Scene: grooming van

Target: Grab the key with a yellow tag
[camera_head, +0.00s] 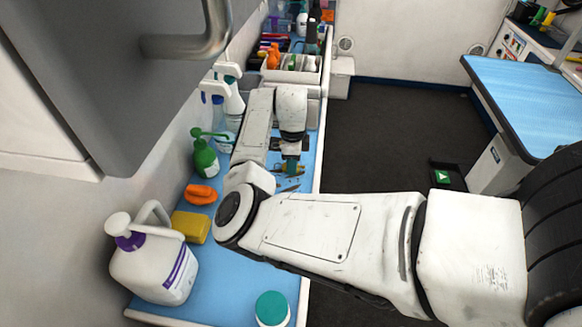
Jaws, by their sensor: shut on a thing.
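My gripper (291,160) points down over the blue counter, seen from behind my arm. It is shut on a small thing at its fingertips. Yellow bits (290,171) show right at the fingertips and look like the key with a yellow tag. They are too small and too covered by the gripper to make out the key's shape. I cannot tell whether the thing still touches the counter.
A thin metal tool (287,188) lies close by on the counter. A green bottle (205,160), an orange item (200,194), a yellow sponge (191,226), a white jug (155,264) and a teal-lidded jar (271,309) stand nearer. A caddy (292,75) stands behind.

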